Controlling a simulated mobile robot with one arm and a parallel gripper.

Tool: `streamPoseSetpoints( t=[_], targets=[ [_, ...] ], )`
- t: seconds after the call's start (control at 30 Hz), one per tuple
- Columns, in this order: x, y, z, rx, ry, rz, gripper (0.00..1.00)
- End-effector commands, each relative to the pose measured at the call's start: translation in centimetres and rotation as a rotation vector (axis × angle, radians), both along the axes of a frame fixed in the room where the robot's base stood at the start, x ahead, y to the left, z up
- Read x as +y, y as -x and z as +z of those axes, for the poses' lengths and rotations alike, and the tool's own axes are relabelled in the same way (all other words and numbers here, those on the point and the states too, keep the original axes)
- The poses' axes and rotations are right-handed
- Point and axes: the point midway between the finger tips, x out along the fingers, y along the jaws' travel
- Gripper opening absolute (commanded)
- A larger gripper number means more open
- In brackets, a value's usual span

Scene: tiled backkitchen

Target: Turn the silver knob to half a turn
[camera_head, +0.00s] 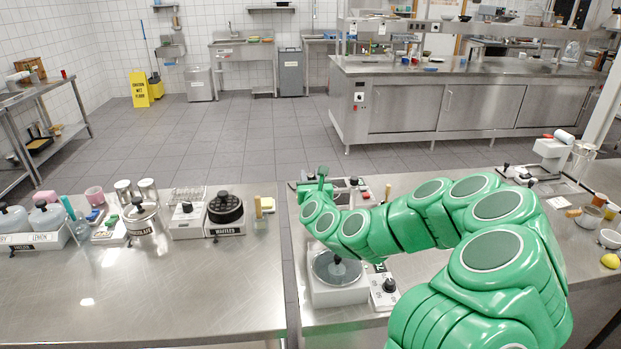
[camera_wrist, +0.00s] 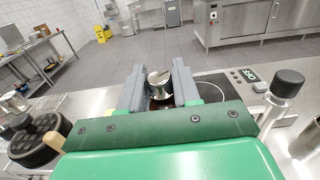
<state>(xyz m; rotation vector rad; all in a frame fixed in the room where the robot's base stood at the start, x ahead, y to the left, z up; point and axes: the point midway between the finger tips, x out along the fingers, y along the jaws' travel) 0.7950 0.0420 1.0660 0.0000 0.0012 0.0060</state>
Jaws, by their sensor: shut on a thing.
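In the wrist view, a small silver piece that looks like the silver knob (camera_wrist: 158,79) shows between the two dark fingers of my gripper (camera_wrist: 159,88). The fingers stand on either side of it and are shut on it. Dark parts show just below it. The green gripper body hides its lower side and base. In the head view, my gripper (camera_head: 313,187) is at the far left end of the right counter, beside a black cooktop (camera_head: 345,184). My arm hides much of that spot, and I cannot make out the knob there.
A dark-capped knob (camera_wrist: 287,84) stands right of the gripper near an OFF display (camera_wrist: 251,76). A white appliance with a round lid (camera_head: 338,290) sits under my arm. A waffle maker (camera_head: 225,212) stands on the left counter, beyond a gap.

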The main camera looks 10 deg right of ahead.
Motion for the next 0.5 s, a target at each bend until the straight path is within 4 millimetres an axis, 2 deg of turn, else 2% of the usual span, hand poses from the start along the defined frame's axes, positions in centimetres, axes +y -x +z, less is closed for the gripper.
streamPoseSetpoints(
  t=[0.5],
  targets=[
    [0.07,-0.01,0.15,-0.003,0.001,-0.073,0.01]
  ],
)
